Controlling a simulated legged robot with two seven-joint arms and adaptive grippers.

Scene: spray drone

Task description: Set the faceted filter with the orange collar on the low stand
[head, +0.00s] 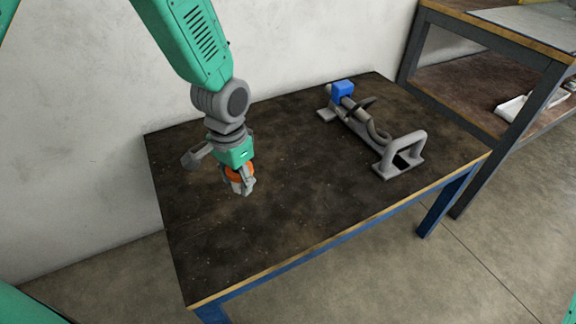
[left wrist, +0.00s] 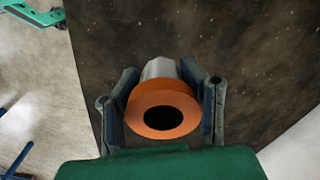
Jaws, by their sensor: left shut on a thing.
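The filter has an orange collar (head: 240,172) and a pale grey faceted body (head: 244,186). My left gripper (head: 238,177) is shut on it, over the left part of the dark table. In the left wrist view the orange collar (left wrist: 162,112) faces the camera with a dark round hole, between the two fingers of my left gripper (left wrist: 162,100). The grey body points away from the camera. Whether its lower end touches the table is hard to tell. The low grey stand (head: 362,127) lies at the right of the table, with a blue block (head: 343,90) at its far end. My right gripper is not in view.
The dark tabletop (head: 300,200) is clear between my left gripper and the stand. A white wall (head: 80,120) runs behind the table. A shelf unit (head: 480,75) with a white tray (head: 513,107) stands at the right.

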